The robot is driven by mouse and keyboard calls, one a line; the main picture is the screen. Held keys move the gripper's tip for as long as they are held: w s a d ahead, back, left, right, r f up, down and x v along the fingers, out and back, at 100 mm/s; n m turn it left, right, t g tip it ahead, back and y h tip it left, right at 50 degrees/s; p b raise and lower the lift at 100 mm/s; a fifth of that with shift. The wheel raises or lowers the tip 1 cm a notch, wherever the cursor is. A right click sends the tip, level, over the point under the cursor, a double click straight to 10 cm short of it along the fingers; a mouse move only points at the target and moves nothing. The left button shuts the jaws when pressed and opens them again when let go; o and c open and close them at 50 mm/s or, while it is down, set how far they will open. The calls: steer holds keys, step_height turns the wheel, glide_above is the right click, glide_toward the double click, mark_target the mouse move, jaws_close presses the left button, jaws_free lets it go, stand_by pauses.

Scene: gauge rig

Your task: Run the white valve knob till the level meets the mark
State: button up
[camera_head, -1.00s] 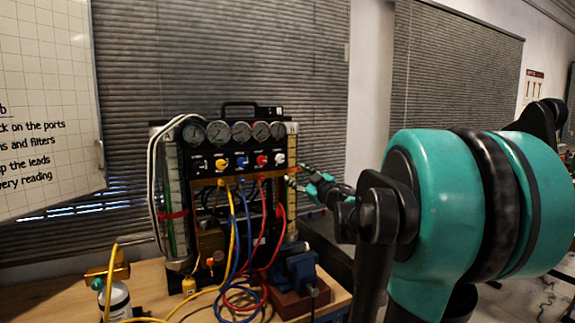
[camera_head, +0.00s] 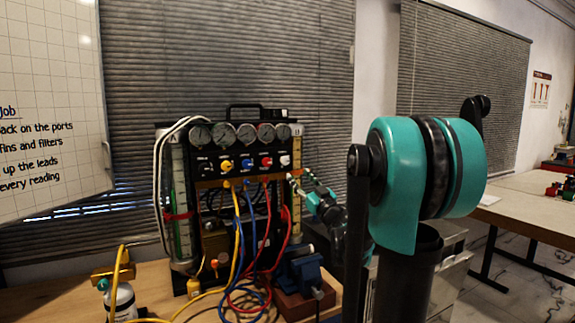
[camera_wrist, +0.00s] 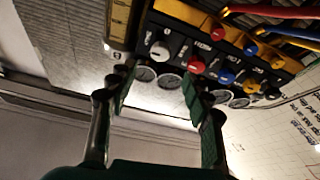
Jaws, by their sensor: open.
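The white valve knob (camera_head: 285,160) is at the right end of the knob row on the black gauge panel. In the wrist view, which is upside down, the white knob (camera_wrist: 160,50) lies just beyond the fingertips, roughly between them. My gripper (camera_head: 296,180) is open and empty, in front of the panel's right side, slightly below the knob. Its two fingers (camera_wrist: 157,88) are spread apart in the wrist view. Sight tube A (camera_head: 180,190), with green liquid and a red band (camera_head: 180,216), stands at the left. Yellowish tube B (camera_head: 296,215) stands at the right, partly hidden. The exact levels are too small to read.
Red (camera_head: 267,162), blue and yellow knobs sit left of the white one, under several round gauges (camera_head: 222,133). Coloured hoses (camera_head: 240,235) hang in front. A blue vise (camera_head: 303,270) stands on the bench below my arm. A bottle (camera_head: 122,300) is at the front left.

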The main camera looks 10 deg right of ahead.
mark_target(286, 162)
steer(key=x, duration=0.9)
steer(key=shift+w+a+r, duration=0.1)
steer(key=shift+w, duration=0.15)
